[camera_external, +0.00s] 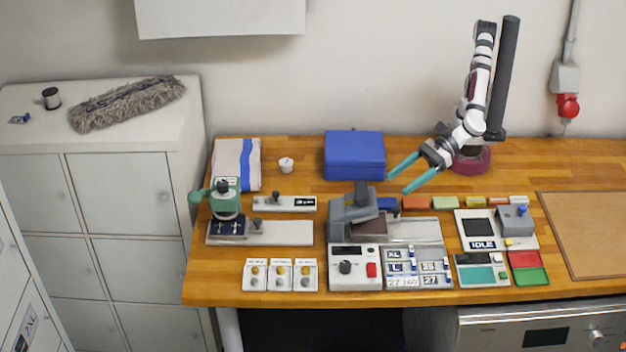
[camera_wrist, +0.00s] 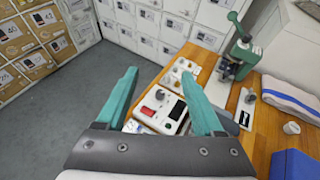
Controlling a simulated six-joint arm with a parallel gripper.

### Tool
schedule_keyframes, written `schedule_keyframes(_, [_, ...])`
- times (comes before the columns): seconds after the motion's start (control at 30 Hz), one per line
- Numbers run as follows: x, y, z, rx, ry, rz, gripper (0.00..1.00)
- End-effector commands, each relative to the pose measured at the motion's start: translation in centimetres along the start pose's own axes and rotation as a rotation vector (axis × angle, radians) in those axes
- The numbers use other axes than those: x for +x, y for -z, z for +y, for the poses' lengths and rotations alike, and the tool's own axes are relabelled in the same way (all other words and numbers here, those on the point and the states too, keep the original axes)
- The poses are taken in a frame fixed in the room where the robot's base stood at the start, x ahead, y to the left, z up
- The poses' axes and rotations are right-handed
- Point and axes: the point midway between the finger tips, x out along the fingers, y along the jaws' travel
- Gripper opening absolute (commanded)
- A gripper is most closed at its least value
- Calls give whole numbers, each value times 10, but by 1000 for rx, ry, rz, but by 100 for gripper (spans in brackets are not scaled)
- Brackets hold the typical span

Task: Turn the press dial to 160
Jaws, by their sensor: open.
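The press control box (camera_external: 350,284) is white and sits at the front of the bench. It carries a dark round dial (camera_external: 345,267), a red button (camera_external: 372,270) and a small dark display (camera_external: 346,251). The dial's setting is too small to read. The grey heat press (camera_external: 348,213) stands behind the box. In the wrist view, the box shows between my fingers, with its dial (camera_wrist: 160,94), red button (camera_wrist: 148,111) and display (camera_wrist: 178,110). My gripper (camera_external: 396,184) is open and empty, above the back of the bench, behind and right of the dial and apart from it.
A blue box (camera_external: 354,155) stands behind the press. A green press (camera_external: 224,198) is at the left. Three small switch plates (camera_external: 281,274) lie left of the control box, and label cards (camera_external: 403,268) lie right of it. An IDLE panel (camera_external: 483,245) is further right.

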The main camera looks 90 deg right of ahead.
Motion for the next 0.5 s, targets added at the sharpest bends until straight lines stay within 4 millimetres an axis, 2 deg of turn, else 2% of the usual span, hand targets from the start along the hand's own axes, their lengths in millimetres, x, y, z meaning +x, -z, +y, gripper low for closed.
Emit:
schedule_keyframes(0.03, [20, 50, -9, 1, 23, 20, 69])
schedule_keyframes(0.1, [39, 96, -11, 13, 26, 18, 69])
schedule_keyframes(0.2, [57, 138, -11, 22, 26, 11, 69])
schedule_keyframes(0.3, [67, 160, -11, 28, 26, 7, 69])
schedule_keyframes(0.43, [83, 163, -12, 32, 28, 4, 69])
schedule_keyframes(0.5, [101, 163, -13, 33, 29, 3, 69])
